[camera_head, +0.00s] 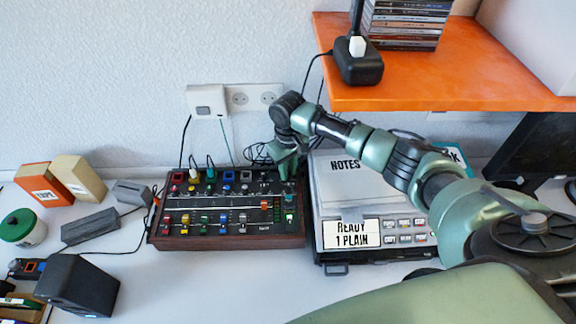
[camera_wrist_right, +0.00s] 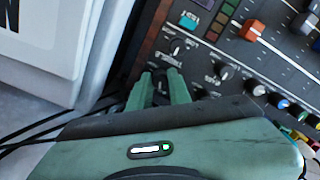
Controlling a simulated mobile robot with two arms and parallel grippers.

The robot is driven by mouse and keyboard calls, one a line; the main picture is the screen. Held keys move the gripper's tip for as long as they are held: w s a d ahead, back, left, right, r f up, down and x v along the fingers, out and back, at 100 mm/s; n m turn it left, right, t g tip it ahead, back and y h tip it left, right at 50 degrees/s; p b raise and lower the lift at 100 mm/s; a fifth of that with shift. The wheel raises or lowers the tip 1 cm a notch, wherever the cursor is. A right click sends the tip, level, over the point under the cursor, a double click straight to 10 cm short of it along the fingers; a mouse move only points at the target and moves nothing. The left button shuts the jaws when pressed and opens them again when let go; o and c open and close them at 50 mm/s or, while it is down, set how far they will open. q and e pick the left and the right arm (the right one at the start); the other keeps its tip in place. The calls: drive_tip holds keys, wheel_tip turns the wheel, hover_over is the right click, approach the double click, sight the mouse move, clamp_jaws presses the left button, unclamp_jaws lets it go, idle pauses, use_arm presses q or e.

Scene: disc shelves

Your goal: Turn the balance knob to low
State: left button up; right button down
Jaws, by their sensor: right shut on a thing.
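The mixer (camera_head: 233,241) is a dark panel with a wooden edge, bearing sliders and knobs, on the white desk. My right gripper (camera_head: 288,172) reaches down to its far right corner. In the right wrist view the green fingers of my right gripper (camera_wrist_right: 160,88) are shut on a small dark knob, mostly hidden between them. I cannot read its label or tell its setting. A knob with a white mark (camera_wrist_right: 176,47) and another knob (camera_wrist_right: 222,73) stand beside the fingers. An orange slider cap (camera_wrist_right: 251,30) is farther off. My left gripper is not in view.
A grey machine (camera_head: 360,190) with a "READY 1 PLAIN" display stands close to the mixer's right side. An orange shelf (camera_head: 440,85) overhangs at the right. Cables run behind the mixer. A black box (camera_head: 80,283) stands front left. The desk in front of the mixer is clear.

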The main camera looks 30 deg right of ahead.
drive_tip(key=c, duration=1.3)
unclamp_jaws()
drive_tip(key=shift+r, duration=0.1)
drive_tip(key=shift+d, duration=0.1)
